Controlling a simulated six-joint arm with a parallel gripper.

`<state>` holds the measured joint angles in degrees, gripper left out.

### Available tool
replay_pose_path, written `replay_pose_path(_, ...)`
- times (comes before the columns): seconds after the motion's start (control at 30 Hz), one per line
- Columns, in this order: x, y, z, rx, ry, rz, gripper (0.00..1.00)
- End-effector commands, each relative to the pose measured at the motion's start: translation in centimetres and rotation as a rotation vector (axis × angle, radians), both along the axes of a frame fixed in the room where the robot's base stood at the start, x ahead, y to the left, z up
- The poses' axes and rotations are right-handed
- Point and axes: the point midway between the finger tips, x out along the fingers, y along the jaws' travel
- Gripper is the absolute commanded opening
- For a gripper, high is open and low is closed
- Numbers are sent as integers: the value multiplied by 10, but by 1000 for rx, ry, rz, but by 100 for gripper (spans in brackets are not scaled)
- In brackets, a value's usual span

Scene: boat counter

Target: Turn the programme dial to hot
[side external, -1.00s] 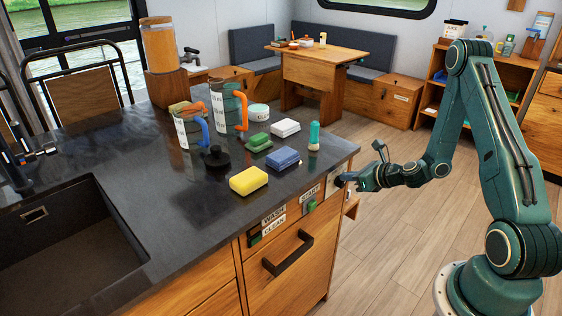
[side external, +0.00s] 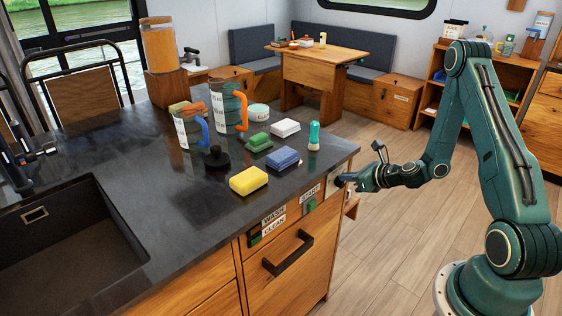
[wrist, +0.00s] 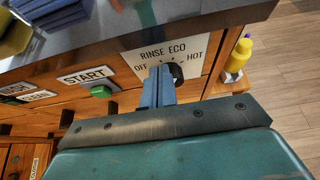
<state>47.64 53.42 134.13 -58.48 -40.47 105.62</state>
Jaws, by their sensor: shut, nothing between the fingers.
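The programme dial (wrist: 178,74) is a small black knob on a white plate (wrist: 150,51) marked OFF, RINSE, ECO and HOT, seen in the wrist view. HOT is printed at the right of the plate and OFF at the left. My gripper (wrist: 158,72) is shut and empty, its blue fingers together in front of the plate. The fingertips are at the left side of the knob and hide part of it; I cannot tell whether they touch. The knob's pointer is not clear. In the side view my gripper (side external: 342,183) is at the counter's right front corner, where the dial is hidden.
A green START button (wrist: 101,91) is left of the dial. A yellow bottle (wrist: 239,56) stands on a small wooden ledge to its right. The dark counter (side external: 130,190) overhangs the panel and carries sponges, jugs and a green-capped bottle (side external: 314,136). Open floor lies to the right.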

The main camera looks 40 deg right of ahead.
Motion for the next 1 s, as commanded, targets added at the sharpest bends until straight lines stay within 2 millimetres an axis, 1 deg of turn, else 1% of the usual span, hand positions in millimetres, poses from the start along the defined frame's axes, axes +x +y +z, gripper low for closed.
replay_pose_path(0.53,0,-2,-2,-1,1,0,0)
replay_pose_path(1.0,0,-11,0,0,1,-1,0)
